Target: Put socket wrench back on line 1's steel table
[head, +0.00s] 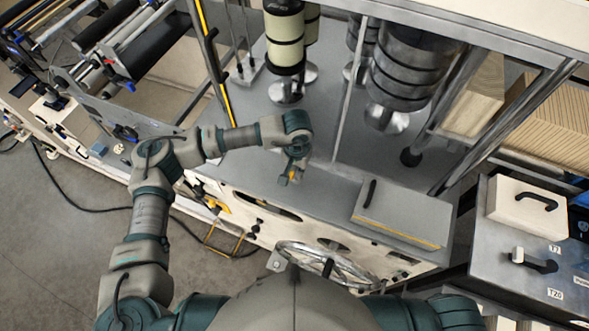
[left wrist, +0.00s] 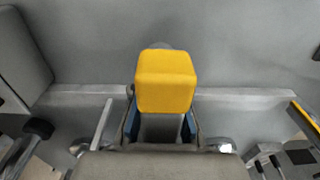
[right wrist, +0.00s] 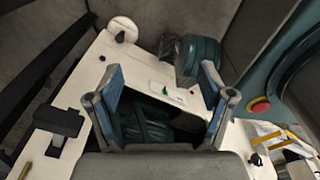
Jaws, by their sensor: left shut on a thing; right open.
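My left gripper (head: 292,174) is over the grey steel table (head: 325,195), near its front edge. It is shut on the socket wrench, whose yellow end (left wrist: 165,80) sticks out between the fingers in the left wrist view. The rest of the wrench is mostly hidden by the gripper. Plain grey surface (left wrist: 235,50) lies behind the yellow end; I cannot tell whether the wrench touches it. My right gripper (right wrist: 160,85) is open and empty in the right wrist view. It does not show in the head view.
A grey box with a black handle (head: 402,214) stands on the table to the right. Rollers (head: 284,45) and metal posts rise at the back. A handwheel (head: 325,265) is on the front panel. Between gripper and box the table is bare.

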